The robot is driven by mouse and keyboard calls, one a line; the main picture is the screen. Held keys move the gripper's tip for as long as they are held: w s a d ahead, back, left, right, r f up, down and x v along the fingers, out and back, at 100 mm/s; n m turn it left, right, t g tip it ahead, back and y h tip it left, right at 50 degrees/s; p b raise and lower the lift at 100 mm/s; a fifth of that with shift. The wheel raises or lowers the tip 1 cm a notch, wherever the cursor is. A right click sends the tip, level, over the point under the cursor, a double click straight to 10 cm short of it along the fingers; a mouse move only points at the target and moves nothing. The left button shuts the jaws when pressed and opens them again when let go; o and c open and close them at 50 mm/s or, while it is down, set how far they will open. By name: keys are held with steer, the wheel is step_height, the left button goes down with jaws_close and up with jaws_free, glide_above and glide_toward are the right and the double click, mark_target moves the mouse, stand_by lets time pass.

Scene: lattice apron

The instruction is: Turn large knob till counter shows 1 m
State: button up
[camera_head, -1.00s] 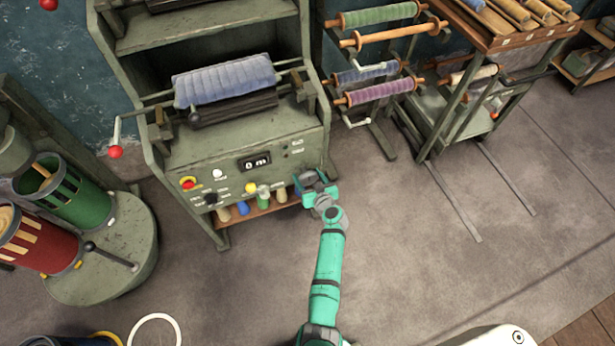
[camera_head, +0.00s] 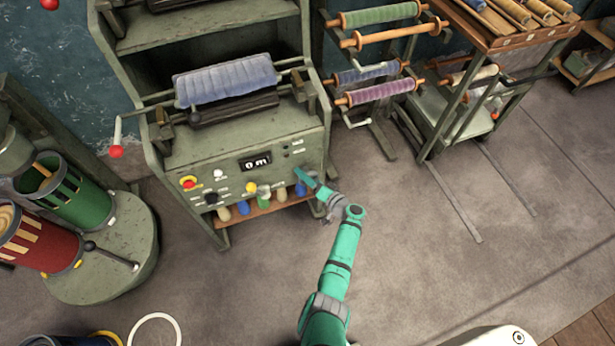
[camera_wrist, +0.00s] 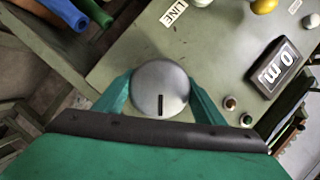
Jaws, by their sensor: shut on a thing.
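The large knob (camera_wrist: 161,84) is a round silver-grey dial with a dark pointer line, on the green machine's front panel. In the wrist view my gripper (camera_wrist: 160,95) has one teal finger on each side of it and is shut on it. In the head view my gripper (camera_head: 308,182) is at the right end of the panel and hides the knob. The counter (camera_head: 255,163) reads "0 m"; it also shows in the wrist view (camera_wrist: 279,68), rotated.
A red button (camera_head: 188,183), a yellow button (camera_head: 251,188) and a black knob (camera_head: 211,199) share the panel. Coloured spools (camera_head: 242,208) stand on a shelf below. A crank with a red ball (camera_head: 116,152) sticks out at left.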

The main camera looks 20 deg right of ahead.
steer(key=shift+m+y, duration=0.4)
steer(key=shift+m, duration=0.4)
steer(key=o, duration=1.1)
steer(key=shift+c, duration=0.2)
steer(key=shift+s, duration=0.1)
steer(key=v, duration=1)
steer(key=shift+s, duration=0.4)
steer(key=shift+f, duration=0.15)
